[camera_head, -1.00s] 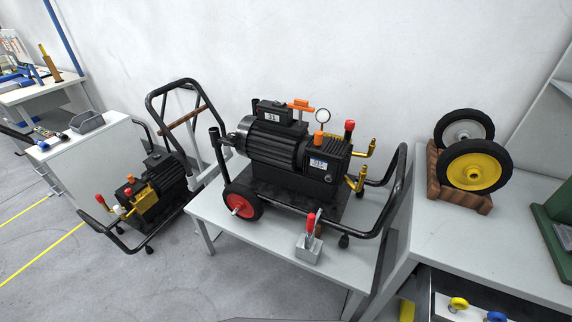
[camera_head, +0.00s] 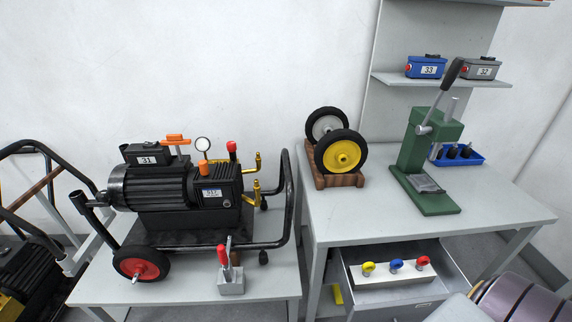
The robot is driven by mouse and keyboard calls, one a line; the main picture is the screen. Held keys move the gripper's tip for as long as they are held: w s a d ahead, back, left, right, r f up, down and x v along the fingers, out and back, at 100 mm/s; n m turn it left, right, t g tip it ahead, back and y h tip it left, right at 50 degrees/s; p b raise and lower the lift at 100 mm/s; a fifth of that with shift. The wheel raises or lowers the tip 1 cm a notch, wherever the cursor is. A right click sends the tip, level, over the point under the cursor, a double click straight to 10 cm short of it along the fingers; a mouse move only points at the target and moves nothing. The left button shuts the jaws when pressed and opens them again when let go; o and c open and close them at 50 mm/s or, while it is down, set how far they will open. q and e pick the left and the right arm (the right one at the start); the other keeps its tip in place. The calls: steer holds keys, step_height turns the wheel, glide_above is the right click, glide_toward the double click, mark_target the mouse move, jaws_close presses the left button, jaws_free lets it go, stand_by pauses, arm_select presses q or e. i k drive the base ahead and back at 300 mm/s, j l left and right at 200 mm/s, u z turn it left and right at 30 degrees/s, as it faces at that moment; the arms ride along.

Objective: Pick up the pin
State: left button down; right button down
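Several ring-headed pins stand in a white block (camera_head: 388,277) inside an open drawer under the right table. They are a yellow-headed pin (camera_head: 368,268), a blue-headed pin (camera_head: 396,265) and a red-headed pin (camera_head: 422,262). Their shafts are mostly hidden in the block. I cannot tell which one the task means. Neither of my grippers shows in the view.
The open drawer (camera_head: 445,290) sticks out below the right table (camera_head: 375,217). On that table stand a wheel rack (camera_head: 338,180), a green press (camera_head: 432,150) and a blue tray (camera_head: 458,160).

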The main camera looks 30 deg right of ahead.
mark_target(369, 266)
steer(key=z, duration=1.85)
